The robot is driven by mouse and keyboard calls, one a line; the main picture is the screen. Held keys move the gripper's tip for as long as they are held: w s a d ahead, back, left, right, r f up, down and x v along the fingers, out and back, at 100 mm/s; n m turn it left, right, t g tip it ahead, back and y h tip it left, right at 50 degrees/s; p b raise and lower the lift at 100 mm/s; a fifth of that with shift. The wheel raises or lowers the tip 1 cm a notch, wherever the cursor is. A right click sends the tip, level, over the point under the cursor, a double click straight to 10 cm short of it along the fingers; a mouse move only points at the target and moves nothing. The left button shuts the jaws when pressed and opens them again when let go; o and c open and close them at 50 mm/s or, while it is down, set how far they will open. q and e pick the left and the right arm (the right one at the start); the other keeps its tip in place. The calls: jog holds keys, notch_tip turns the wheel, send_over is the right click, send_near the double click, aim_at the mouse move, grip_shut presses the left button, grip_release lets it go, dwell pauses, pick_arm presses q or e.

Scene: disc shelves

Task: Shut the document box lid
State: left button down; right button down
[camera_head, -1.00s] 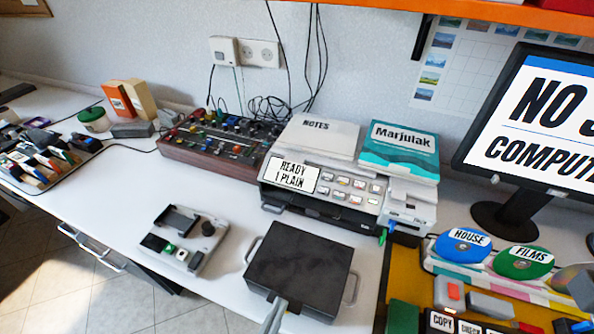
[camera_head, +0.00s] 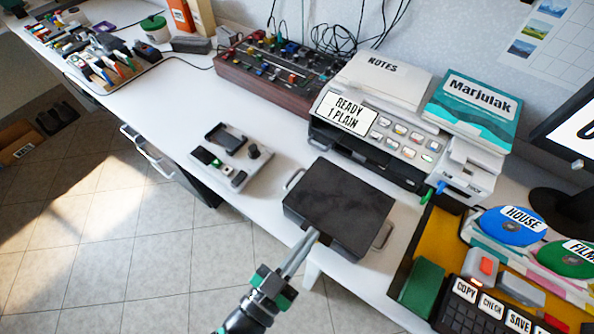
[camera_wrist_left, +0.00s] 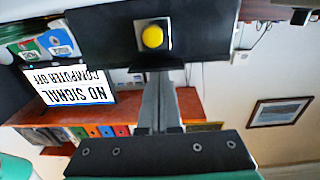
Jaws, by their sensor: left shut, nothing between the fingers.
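The document box (camera_head: 340,205) is a dark slab with pale handles on its sides, near the desk's front edge. Its dark lid (camera_head: 345,195) lies over the top and looks down or nearly down; a small gap cannot be ruled out. My left gripper (camera_head: 312,236) is shut and empty, its tips at the box's front edge by a small tab. In the left wrist view, which looks upside down, the fingers (camera_wrist_left: 157,80) reach a dark panel bearing a yellow button (camera_wrist_left: 152,37) on a white plate. Whether they touch it is unclear. My right gripper is not in view.
A printer (camera_head: 385,135) stands behind the box and a small grey device (camera_head: 232,158) lies to its left. A mixer (camera_head: 275,75) stands further back. Bare desk lies left of the grey device.

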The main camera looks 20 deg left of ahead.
pick_arm(q)
jog(key=s+a+f+b, duration=0.1)
jog(key=s+f+b, duration=0.1)
jog(key=s, duration=0.5)
jog(key=shift+s+a+f, duration=0.25)
jog(key=shift+s+a, duration=0.05)
